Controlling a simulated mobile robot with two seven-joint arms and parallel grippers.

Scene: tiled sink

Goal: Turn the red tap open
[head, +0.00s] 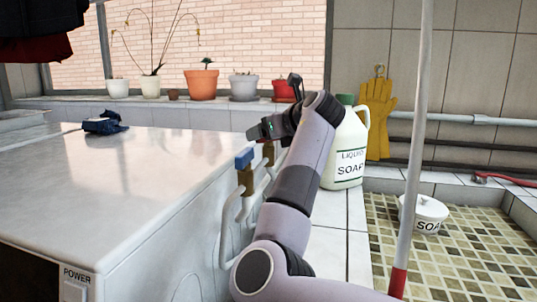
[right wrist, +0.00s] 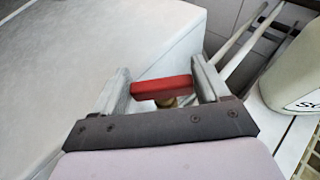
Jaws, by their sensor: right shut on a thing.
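The red tap handle (right wrist: 162,88) lies crosswise between the two fingers of my right gripper (right wrist: 161,84) in the right wrist view. The fingers touch its two ends, and a bit of brass stem shows below it. In the head view my right gripper (head: 265,130) is above the pipes at the side of the white machine; the red handle is hidden there by my gripper and arm. A blue tap handle (head: 244,158) stands just left of it, on a brass valve. My left gripper is in neither view.
A white machine (head: 130,165) fills the left, with a dark blue item (head: 104,123) on top. A liquid soap jug (head: 346,150) stands close right of my arm. A white pole (head: 414,140) and a soap tub (head: 424,214) are further right. Potted plants line the ledge.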

